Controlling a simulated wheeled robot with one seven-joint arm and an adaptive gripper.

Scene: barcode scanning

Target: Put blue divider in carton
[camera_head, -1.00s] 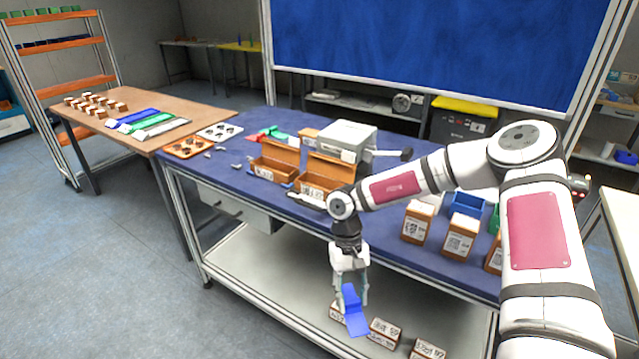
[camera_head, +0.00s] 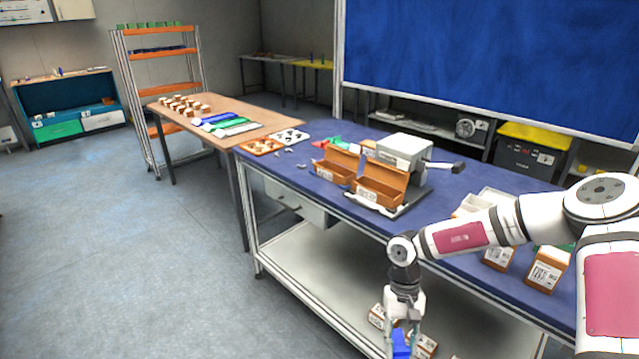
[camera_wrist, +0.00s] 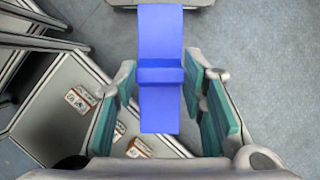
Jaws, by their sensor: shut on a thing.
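My gripper (camera_head: 401,325) hangs low at the bottom edge of the head view, in front of the blue-topped table. It is shut on the blue divider (camera_head: 402,346), whose lower part is cut off by the frame. In the wrist view the blue divider (camera_wrist: 161,105) shows whole, a long strip with a raised crosspiece, between the teal pads of my gripper (camera_wrist: 163,112). Two open brown cartons stand on the table: one on the left (camera_head: 333,174) and one on the right (camera_head: 376,194). The gripper is well below and apart from both.
The blue table (camera_head: 440,215) has a lower shelf (camera_head: 330,270) with labelled boxes (camera_head: 377,316) near my gripper. A grey machine (camera_head: 404,150) stands behind the cartons. A wooden table (camera_head: 250,112) holds coloured strips and small blocks. Floor at left (camera_head: 120,240) is clear.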

